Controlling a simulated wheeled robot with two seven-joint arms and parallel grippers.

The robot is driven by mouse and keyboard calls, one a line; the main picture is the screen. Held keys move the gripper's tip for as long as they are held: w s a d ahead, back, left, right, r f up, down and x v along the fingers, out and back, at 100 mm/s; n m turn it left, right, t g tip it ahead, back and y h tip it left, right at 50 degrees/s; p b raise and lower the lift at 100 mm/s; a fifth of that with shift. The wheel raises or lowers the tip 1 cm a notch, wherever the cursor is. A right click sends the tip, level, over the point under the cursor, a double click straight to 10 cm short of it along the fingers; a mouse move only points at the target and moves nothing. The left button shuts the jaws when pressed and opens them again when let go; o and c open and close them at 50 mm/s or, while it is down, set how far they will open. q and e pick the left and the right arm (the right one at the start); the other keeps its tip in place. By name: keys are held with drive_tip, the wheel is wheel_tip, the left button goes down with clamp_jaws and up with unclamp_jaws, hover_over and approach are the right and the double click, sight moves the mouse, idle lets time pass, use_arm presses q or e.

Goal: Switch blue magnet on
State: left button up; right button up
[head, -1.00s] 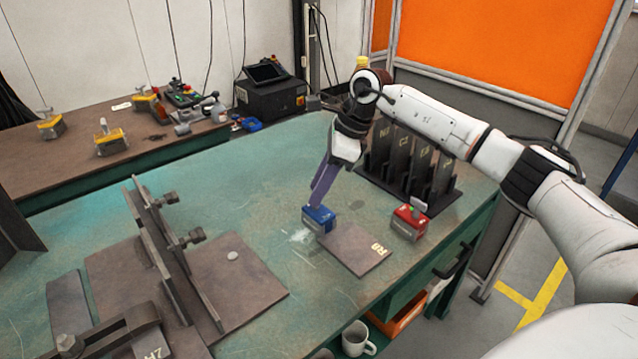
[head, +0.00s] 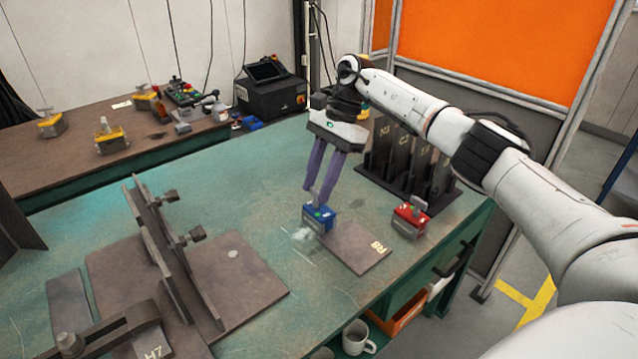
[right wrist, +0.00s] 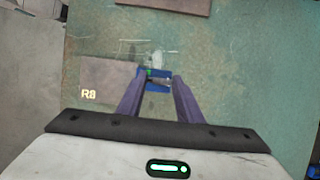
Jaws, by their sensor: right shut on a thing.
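The blue magnet (head: 321,219) is a small blue and grey block with a grey handle (head: 312,196) on top and a green mark beside it. It stands at the left corner of the flat plate marked R8 (head: 357,248). My right gripper (head: 317,193) comes down from above, its two purple fingers shut on the handle. In the right wrist view the blue magnet (right wrist: 153,73) shows between and beyond the fingertips (right wrist: 158,80), its handle partly hidden. My left gripper is not in view.
A red magnet (head: 411,220) stands right of the plate. Behind it is a rack of dark upright plates (head: 408,160). A steel fixture with clamps (head: 165,255) fills the left of the green table (head: 265,190). Yellow magnets (head: 111,138) sit on the back bench.

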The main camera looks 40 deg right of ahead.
drive_tip(key=shift+r, duration=0.1)
idle(0.4)
drive_tip(key=o, duration=1.1)
drive_tip(key=v, duration=1)
drive_tip(key=shift+r, duration=0.15)
